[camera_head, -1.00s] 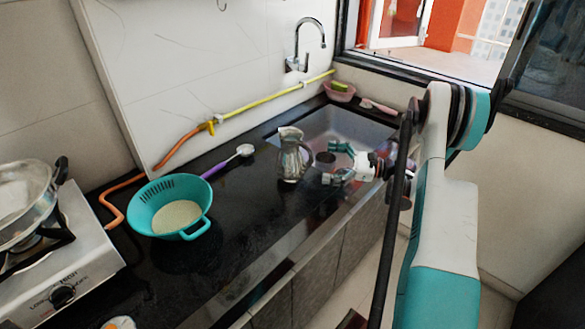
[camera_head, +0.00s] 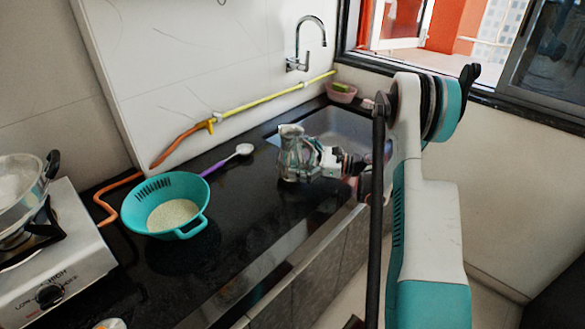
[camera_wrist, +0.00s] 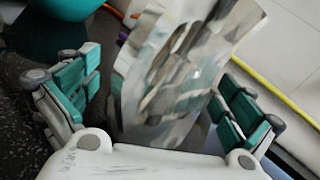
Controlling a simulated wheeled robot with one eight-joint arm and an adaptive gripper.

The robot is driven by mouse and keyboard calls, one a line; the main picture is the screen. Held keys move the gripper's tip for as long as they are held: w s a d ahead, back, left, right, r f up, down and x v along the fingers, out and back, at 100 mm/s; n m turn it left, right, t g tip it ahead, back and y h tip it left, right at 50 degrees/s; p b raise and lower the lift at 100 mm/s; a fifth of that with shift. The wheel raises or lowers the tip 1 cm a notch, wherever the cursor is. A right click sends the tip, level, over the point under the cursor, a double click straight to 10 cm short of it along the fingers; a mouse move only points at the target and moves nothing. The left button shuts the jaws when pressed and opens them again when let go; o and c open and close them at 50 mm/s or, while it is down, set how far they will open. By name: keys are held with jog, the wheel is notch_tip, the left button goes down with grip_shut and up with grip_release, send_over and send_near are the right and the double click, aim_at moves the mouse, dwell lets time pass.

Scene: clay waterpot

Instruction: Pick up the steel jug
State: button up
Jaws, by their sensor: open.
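The steel jug (camera_head: 290,150) stands upright on the black counter, beside the sink, in the head view. My gripper (camera_head: 311,157) is at the jug's right side, overlapping it in this view. In the wrist view the jug's shiny body (camera_wrist: 175,75) fills the middle, between the teal-padded fingers of my gripper (camera_wrist: 160,95). The fingers are open, one on each side, with a visible gap on the left. Whether the right finger touches the jug cannot be told. The jug's handle is hidden behind the gripper in the head view.
A teal colander (camera_head: 166,206) with grain and a purple-handled spoon (camera_head: 228,160) lie to the left. A stove (camera_head: 56,255) with a pan is at far left. The sink (camera_head: 335,124) and tap (camera_head: 306,45) are behind. Counter in front of the jug is clear.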

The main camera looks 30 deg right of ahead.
jog(key=c, duration=1.5)
jog(key=shift+o, duration=0.2)
jog(key=shift+r, duration=0.15)
jog(key=shift+r+p, duration=0.4)
jog(key=shift+r, duration=0.25)
jog(key=c, duration=0.6)
notch_tip(320, 180, up, 18)
jog(key=p, duration=0.6)
jog(key=shift+r, duration=0.25)
jog(key=shift+c, duration=0.4)
